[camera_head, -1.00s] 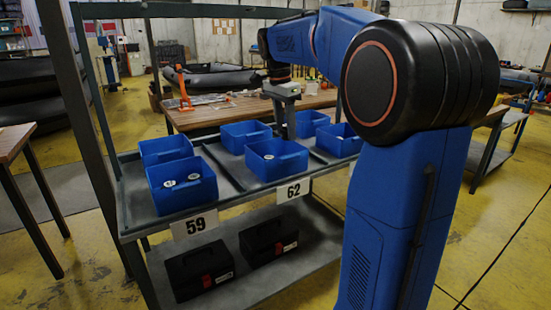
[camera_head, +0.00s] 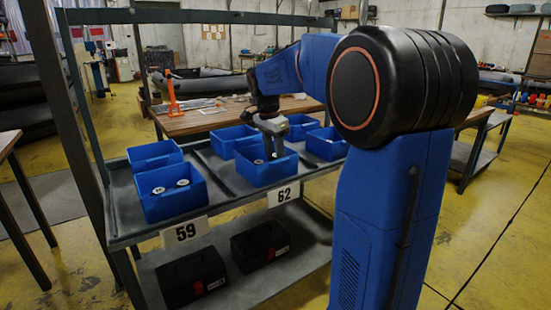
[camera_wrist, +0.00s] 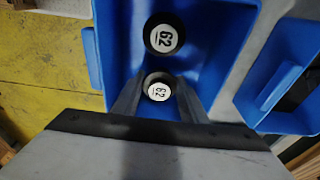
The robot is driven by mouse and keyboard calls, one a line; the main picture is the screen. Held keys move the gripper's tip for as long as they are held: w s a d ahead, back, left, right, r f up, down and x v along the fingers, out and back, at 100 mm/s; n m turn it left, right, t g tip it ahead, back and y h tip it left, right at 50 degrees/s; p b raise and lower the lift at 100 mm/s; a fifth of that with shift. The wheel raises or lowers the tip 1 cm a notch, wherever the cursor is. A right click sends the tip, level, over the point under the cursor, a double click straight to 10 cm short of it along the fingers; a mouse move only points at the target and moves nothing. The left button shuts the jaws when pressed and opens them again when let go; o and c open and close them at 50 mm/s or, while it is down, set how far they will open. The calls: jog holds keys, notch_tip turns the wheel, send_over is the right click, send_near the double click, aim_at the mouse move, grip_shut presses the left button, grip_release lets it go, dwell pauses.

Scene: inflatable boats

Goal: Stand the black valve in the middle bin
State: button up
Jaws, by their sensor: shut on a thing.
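A black valve with a white cap marked 62 (camera_wrist: 157,87) is between the fingers of my gripper (camera_wrist: 158,97), which is shut on it. Its cap faces the wrist camera, so it looks upright. In the head view my gripper (camera_head: 274,148) points down into the front middle blue bin (camera_head: 272,176), behind the 62 tag. A second black valve marked 62 (camera_wrist: 165,35) stands in that bin, just beyond the held one with a small gap. I cannot tell whether the held valve touches the bin floor.
The front left bin (camera_head: 176,206), behind tag 59 (camera_head: 185,232), holds two white-capped pieces. A bin (camera_head: 326,146) stands to the right, and others stand behind. Black cases (camera_head: 196,278) lie on the lower shelf. A rack post (camera_head: 82,125) rises at the left.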

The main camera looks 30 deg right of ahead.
jog(key=shift+f, duration=0.1)
jog(key=o, duration=1)
jog(key=shift+o, duration=0.2)
notch_tip(320, 180, up, 12)
jog(key=a, duration=0.2)
jog(key=s+a+n, duration=0.1)
jog(key=s, duration=0.1)
jog(key=s+a+f+n, duration=0.1)
jog(key=s+a, duration=0.1)
jog(key=s, duration=0.1)
jog(key=s+a+f+n+t, duration=0.1)
jog(key=s+n, duration=0.1)
jog(key=shift+s+a+f, duration=0.15)
jog(key=shift+f, duration=0.05)
jog(key=s+a+f+n+t, duration=0.1)
jog(key=s+a+f+n, duration=0.2)
jog(key=s+f, duration=0.3)
jog(key=s+a+f+n+t+y, duration=0.1)
jog(key=s+a+f+n, duration=0.2)
jog(key=s+f+n, duration=0.3)
jog(key=s+a+f+n+t, duration=0.1)
jog(key=s+a+f+n, duration=0.2)
jog(key=s+f, duration=0.5)
jog(key=s+n, duration=0.1)
jog(key=s, duration=0.2)
jog(key=shift+a+n+t+y, duration=0.25)
jog(key=shift+n+t+y, duration=0.05)
jog(key=shift+t+y, duration=0.1)
